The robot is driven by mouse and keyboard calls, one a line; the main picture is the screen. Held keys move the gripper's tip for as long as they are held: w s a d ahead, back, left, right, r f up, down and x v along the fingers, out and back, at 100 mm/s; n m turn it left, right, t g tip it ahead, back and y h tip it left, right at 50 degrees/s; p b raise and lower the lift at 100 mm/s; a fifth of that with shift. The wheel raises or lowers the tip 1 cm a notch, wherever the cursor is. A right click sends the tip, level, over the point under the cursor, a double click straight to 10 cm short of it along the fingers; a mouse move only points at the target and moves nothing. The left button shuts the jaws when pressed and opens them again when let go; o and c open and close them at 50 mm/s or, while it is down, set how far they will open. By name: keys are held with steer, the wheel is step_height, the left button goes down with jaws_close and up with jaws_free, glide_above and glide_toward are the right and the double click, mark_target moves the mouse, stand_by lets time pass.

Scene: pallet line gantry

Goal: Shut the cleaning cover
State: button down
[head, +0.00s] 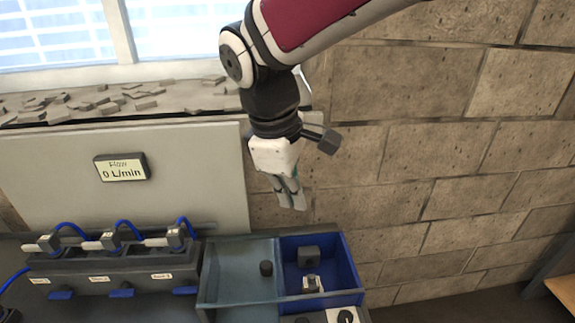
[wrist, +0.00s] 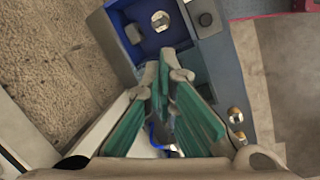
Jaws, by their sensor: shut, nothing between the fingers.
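The bin's interior is open to view. It holds a dark block (head: 308,255) and a pale metal fitting (head: 311,283). My gripper (head: 291,203) is shut and empty, pointing down above the bin area, apart from panel and knob. Its fingertips (wrist: 165,65) show together in the wrist view.
A dark manifold (head: 110,262) with blue hoses and several blue levers stands left of the panel. A flow display (head: 121,168) reads 0 L/min on a grey board. A stone block wall (head: 400,200) stands behind. Rubble lies on the window sill (head: 130,100).

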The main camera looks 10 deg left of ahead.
steer(key=a+f+n+h, duration=0.1)
steer(key=a+f+n, duration=0.35)
steer(key=a, duration=0.35)
steer(key=n+h, duration=0.1)
steer(key=n, duration=0.3)
glide_toward(252, 275)
steer(key=s+a+r, duration=0.3)
steer(key=a, duration=0.2)
steer(key=p+x, duration=0.1)
steer(key=x, duration=0.7)
steer(key=shift+d+f, duration=0.25)
steer(key=shift+f, duration=0.05)
steer(key=w+d, duration=0.1)
steer(key=d+p, duration=0.1)
steer(key=shift+w+d+f+p, duration=0.2)
steer(key=shift+w+d+p, duration=0.1)
steer(key=shift+w+d, duration=0.05)
steer(key=shift+w+d+f, duration=0.1)
steer(key=shift+w+d, duration=0.25)
steer(key=shift+d, duration=0.1)
steer(key=shift+d, duration=0.1)
steer(key=w+d, duration=0.2)
steer(key=d, duration=0.6)
steer(key=w+d, duration=0.2)
steer(key=d, duration=0.7)
steer(key=shift+w+d+p, duration=0.2)
steer(key=shift+w+p, duration=0.05)
steer(key=shift+p, duration=0.2)
